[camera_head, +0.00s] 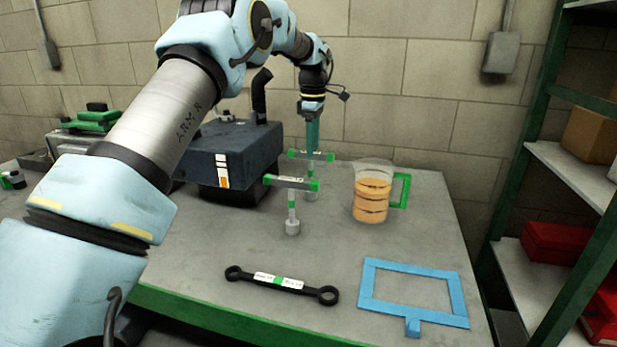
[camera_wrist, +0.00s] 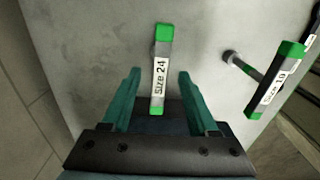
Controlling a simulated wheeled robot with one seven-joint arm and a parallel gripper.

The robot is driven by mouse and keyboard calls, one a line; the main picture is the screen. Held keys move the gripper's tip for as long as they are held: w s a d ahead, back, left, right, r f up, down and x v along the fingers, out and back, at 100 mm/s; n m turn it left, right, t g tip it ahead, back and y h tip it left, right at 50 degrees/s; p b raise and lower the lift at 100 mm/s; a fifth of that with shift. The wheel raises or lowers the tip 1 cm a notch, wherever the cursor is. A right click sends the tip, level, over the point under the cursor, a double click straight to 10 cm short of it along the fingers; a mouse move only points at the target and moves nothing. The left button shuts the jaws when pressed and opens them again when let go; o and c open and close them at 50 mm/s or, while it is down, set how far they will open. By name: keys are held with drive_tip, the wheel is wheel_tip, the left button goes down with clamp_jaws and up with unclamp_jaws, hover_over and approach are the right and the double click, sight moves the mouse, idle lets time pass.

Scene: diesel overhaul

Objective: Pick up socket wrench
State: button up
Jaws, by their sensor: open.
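Two T-handled socket wrenches stand upright on the bench. The rear wrench (camera_head: 328,157) has a grey bar with green ends. The nearer wrench (camera_head: 292,184) has a similar bar, a green-banded shaft and a grey socket on the bench. My gripper (camera_head: 313,138) points down over the rear wrench. In the wrist view my gripper (camera_wrist: 160,78) is open, with the bar of the "Size 24" wrench (camera_wrist: 161,70) between its green fingers, with gaps at both sides. The other wrench (camera_wrist: 272,83), its label perhaps "Size 10", is to the right. The Size 24 shaft is hidden beneath its bar.
A measuring jug (camera_head: 372,190) with orange contents stands right of the wrenches. A dark ring spanner (camera_head: 280,282) and a blue frame (camera_head: 369,287) lie in front. A dark blue box-like machine (camera_head: 228,150) stands left. A green-framed shelf (camera_head: 560,165) is at the right.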

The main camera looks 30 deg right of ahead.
sight(311, 168)
drive_tip(key=shift+w+a+f+p, duration=0.15)
drive_tip(key=shift+f+p, duration=0.6)
drive_tip(key=shift+f, duration=1.15)
drive_tip(key=shift+w+a+f+p, duration=0.1)
drive_tip(key=shift+f+p, duration=0.6)
drive_tip(key=shift+f, duration=1.2)
clamp_jaws()
